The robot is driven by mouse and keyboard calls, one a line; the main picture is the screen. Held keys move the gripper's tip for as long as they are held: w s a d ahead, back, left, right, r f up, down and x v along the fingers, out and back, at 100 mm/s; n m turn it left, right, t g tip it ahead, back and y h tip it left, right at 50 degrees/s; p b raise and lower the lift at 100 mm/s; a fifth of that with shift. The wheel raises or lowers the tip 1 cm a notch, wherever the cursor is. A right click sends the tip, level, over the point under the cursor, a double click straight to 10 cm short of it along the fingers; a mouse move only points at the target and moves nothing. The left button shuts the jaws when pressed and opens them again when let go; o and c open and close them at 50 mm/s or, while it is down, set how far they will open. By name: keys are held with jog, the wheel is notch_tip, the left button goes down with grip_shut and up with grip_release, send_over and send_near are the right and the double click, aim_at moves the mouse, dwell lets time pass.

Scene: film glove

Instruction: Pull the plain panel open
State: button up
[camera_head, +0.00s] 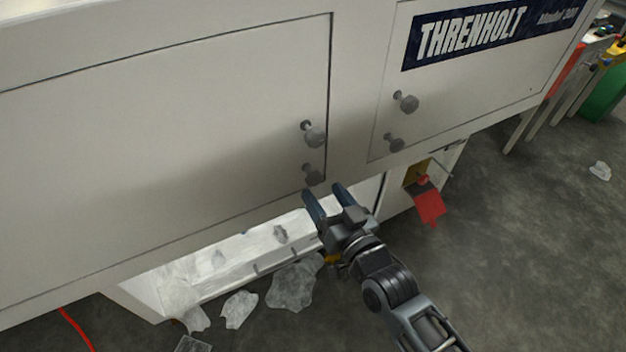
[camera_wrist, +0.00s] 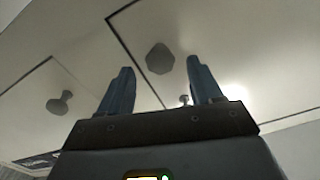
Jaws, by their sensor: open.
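The plain panel (camera_head: 170,150) is the wide white door without lettering, at left in the head view, and it looks flush with the cabinet front. Two grey knobs stand near its right edge, an upper knob (camera_head: 314,136) and a lower knob (camera_head: 313,175). My gripper (camera_head: 323,191) is open and empty, its fingertips just below the lower knob in the picture. In the wrist view a grey knob (camera_wrist: 160,58) appears between the fingertips, beyond them and apart from them. A smaller knob (camera_wrist: 184,100) shows beside the right finger.
A second door with the THRENHOLT label (camera_head: 470,38) and its own knobs (camera_head: 406,102) is at the right. Below is an open bay with crumpled clear plastic (camera_head: 295,284) spilling onto the floor. A red flap (camera_head: 429,203) hangs at the right. The floor at right is mostly clear.

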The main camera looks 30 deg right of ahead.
aim_at(316, 183)
jog(key=shift+w, duration=2.65)
jog(key=shift+c, duration=0.3)
grip_shut()
